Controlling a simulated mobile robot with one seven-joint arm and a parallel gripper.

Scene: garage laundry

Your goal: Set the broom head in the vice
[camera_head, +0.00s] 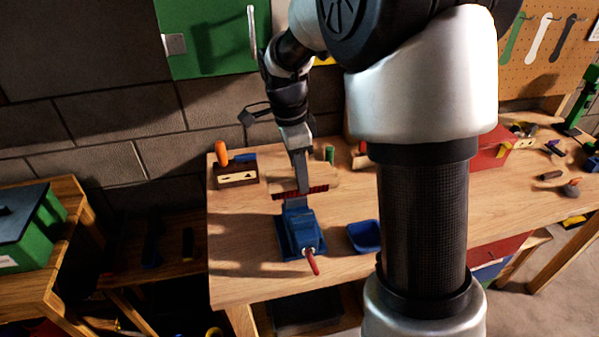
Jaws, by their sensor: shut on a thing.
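A blue vice (301,228) with a red handle stands on the wooden workbench (240,258), near its front edge. My gripper (301,186) points down just behind the vice and is shut on the broom head (318,190). The broom head shows as a dark red strip lying crosswise at the back of the vice. My fingers hide its middle. I cannot tell whether it touches the vice jaws or is a little above or behind them.
A small blue tray (364,237) sits right of the vice. A wooden block with an orange-handled tool (222,153) stands at the back left, and a green cylinder (329,154) behind the gripper. A red toolbox (490,148) is to the right. My arm hides the bench's middle.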

